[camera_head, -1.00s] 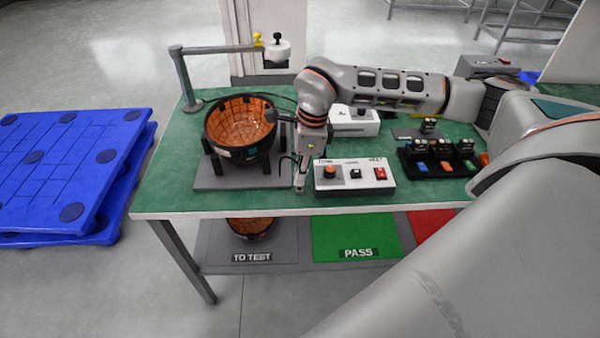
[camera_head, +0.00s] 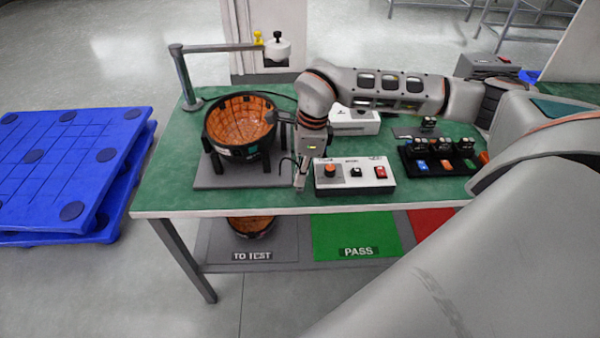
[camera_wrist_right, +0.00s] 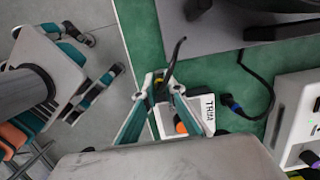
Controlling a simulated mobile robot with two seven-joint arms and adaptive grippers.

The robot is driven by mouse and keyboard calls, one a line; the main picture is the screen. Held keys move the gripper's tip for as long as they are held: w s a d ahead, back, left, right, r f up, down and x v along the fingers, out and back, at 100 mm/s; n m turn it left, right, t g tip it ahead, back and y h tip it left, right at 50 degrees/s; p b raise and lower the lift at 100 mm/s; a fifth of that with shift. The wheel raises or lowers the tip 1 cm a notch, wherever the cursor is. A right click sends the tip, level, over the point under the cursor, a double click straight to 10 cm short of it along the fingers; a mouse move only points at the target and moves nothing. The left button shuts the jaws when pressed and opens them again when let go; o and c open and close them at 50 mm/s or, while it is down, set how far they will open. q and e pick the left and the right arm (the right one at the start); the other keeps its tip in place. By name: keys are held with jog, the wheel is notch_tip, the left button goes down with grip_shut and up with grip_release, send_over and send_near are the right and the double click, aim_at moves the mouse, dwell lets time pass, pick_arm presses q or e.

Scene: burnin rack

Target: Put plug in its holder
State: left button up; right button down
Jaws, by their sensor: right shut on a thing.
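My right gripper (camera_head: 299,182) points down over the table's front part, just left of the white control box (camera_head: 352,187) and right of the grey mat (camera_head: 225,181). In the right wrist view its fingertips (camera_wrist_right: 163,88) are closed on a thin black piece, which I take to be the plug (camera_wrist_right: 173,64), with a curved end sticking out past the tips. In the head view a dark curved piece shows just left of the gripper. The plug's holder cannot be made out for sure. My left gripper is not in view.
A black bowl-shaped part with orange lining (camera_head: 240,120) stands on the mat. A cable with a dark blue connector (camera_wrist_right: 234,105) lies beside the control box. A white box (camera_head: 354,124) and a black tray with coloured blocks (camera_head: 410,171) are to the right.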

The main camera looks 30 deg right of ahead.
jog(key=shift+f, duration=0.75)
jog(key=c, duration=2)
grip_release()
jog(key=shift+c, duration=0.2)
jog(key=shift+r, duration=0.1)
notch_tip(320, 180, up, 12)
jog(key=d, duration=0.1)
jog(key=shift+s+d, duration=0.25)
jog(key=shift+s, duration=0.2)
